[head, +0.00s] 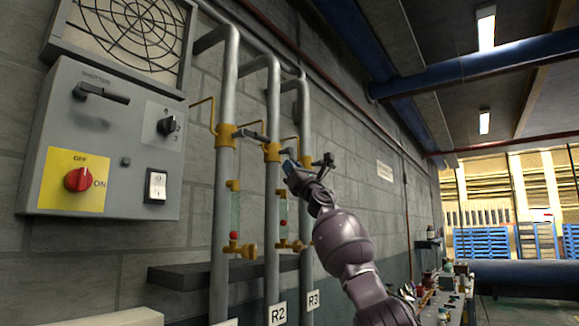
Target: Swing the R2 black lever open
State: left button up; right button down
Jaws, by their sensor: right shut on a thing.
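The R2 pipe is the middle of three grey vertical pipes, with an R2 label (278,314) low on it. Its brass valve (272,153) carries the R2 black lever (286,151), a short dark handle pointing right from the valve. My right gripper (289,164) reaches up from the lower right and is shut on the R2 black lever near its outer end. The fingertips are small here and partly hide the contact. My left gripper is not in view.
The left pipe's lever (248,135) and the R3 lever (324,160) are close on either side. A grey control box (108,140) with a red knob hangs at left. A dark ledge (185,274) runs behind the pipes. A cluttered bench (455,300) stands at lower right.

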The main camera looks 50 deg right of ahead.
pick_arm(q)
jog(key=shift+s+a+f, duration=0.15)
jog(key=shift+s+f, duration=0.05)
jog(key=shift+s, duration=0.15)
pick_arm(e)
jog(key=shift+w+f, duration=0.15)
jog(key=shift+f, duration=0.05)
jog(key=c, duration=1)
grip_release()
jog(key=shift+r, duration=0.1)
jog(key=shift+c, duration=0.2)
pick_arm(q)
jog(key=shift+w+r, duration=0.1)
pick_arm(e)
jog(key=shift+s, duration=0.2)
pick_arm(q)
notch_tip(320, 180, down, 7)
jog(key=b, duration=0.5)
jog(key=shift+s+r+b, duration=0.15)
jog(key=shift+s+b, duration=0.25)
pick_arm(e)
jog(key=v, duration=1)
jog(key=shift+s+f, duration=0.15)
jog(key=shift+f, duration=0.1)
